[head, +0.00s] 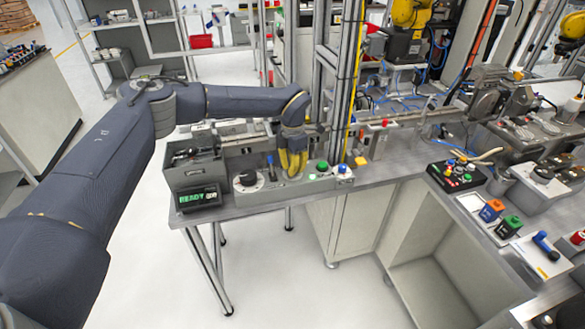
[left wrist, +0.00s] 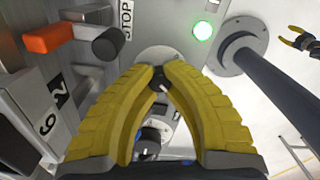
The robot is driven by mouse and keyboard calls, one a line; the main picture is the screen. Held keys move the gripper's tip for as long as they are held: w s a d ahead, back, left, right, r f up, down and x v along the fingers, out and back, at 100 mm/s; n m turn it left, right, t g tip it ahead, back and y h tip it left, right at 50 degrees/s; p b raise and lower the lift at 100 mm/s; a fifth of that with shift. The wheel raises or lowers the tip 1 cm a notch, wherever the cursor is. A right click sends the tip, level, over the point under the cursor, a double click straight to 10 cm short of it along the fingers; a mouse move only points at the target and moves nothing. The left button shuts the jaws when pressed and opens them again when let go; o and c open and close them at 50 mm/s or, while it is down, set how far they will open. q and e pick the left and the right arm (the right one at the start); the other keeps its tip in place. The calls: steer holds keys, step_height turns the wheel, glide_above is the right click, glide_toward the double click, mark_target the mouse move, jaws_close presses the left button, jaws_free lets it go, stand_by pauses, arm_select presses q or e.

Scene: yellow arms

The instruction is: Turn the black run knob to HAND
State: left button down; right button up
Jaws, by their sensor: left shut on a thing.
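My left gripper (head: 291,162) reaches down to the grey control panel (head: 222,205) at the table's front edge. In the left wrist view its yellow fingers (left wrist: 160,82) close in on a small black knob (left wrist: 158,76) with a white mark, in front of a round pale plate (left wrist: 165,54). The fingers hide most of this knob, and I cannot read any HAND label or the knob's setting. My right gripper (left wrist: 293,40) shows small at the right edge of the left wrist view, its fingers apart and empty.
Near the fingers are a larger black knob (head: 247,178), a blue lever (head: 271,168), a green button (head: 322,166) and a blue button (head: 343,170). A READY display (head: 197,197) stands at left. An orange lever (left wrist: 48,38) is close in the left wrist view.

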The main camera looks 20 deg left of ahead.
arm_select(q)
steer(key=n, duration=0.8)
steer(key=shift+n, duration=0.4)
steer(key=n, duration=0.4)
steer(key=shift+n, duration=2)
steer(key=c, duration=1.2)
jaws_free()
step_height(320, 180, up, 12)
